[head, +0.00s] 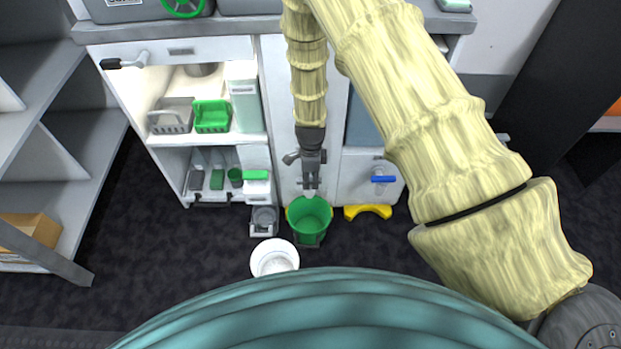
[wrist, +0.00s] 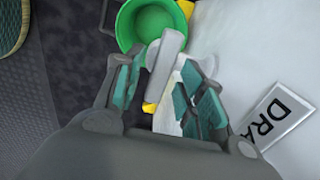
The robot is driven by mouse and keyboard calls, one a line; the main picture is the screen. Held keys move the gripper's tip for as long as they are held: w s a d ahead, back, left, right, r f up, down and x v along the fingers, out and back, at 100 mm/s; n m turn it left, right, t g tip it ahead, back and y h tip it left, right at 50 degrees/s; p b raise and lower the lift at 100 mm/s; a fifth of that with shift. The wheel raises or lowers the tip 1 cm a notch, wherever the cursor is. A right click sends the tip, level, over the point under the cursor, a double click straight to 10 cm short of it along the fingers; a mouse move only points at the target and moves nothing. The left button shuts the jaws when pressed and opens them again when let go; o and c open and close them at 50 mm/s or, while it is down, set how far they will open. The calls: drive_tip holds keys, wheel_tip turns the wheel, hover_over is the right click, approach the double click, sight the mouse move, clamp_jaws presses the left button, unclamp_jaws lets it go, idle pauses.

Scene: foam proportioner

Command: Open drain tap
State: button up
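The drain tap's grey lever (wrist: 167,64) lies between my gripper's teal-padded fingers in the wrist view. My gripper (wrist: 163,88) is open around it, with a finger on either side; whether a pad touches the lever is hard to tell. A white label reading "DRA" (wrist: 270,115) is on the pale panel to the right. In the head view my gripper (head: 310,185) points down at the white cabinet front, just above a green bucket (head: 310,219), and hides most of the tap. The green bucket also shows at the top of the wrist view (wrist: 128,38).
A blue-handled tap (head: 383,179) is on the panel to the right, above a yellow curved piece (head: 368,211). A white round container (head: 274,258) stands on the dark floor. An open compartment at left holds a green basket (head: 212,116).

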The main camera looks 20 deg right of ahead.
drive_tip(key=shift+f, duration=0.15)
clamp_jaws()
drive_tip(key=shift+n+p, duration=0.4)
drive_tip(key=shift+p, duration=0.05)
drive_tip(key=shift+r+n+p, duration=0.2)
drive_tip(key=shift+n+p, duration=0.7)
drive_tip(key=n+p, duration=0.3)
drive_tip(key=n, duration=0.2)
drive_tip(key=shift+w, duration=0.2)
drive_tip(key=n+p, duration=0.2)
drive_tip(key=n, duration=0.4)
drive_tip(key=shift+w+a+f, duration=0.1)
drive_tip(key=shift+w+n+p, duration=0.1)
drive_tip(key=shift+n+p, duration=0.55)
drive_tip(key=shift+n, duration=1.45)
drive_tip(key=shift+a, duration=0.1)
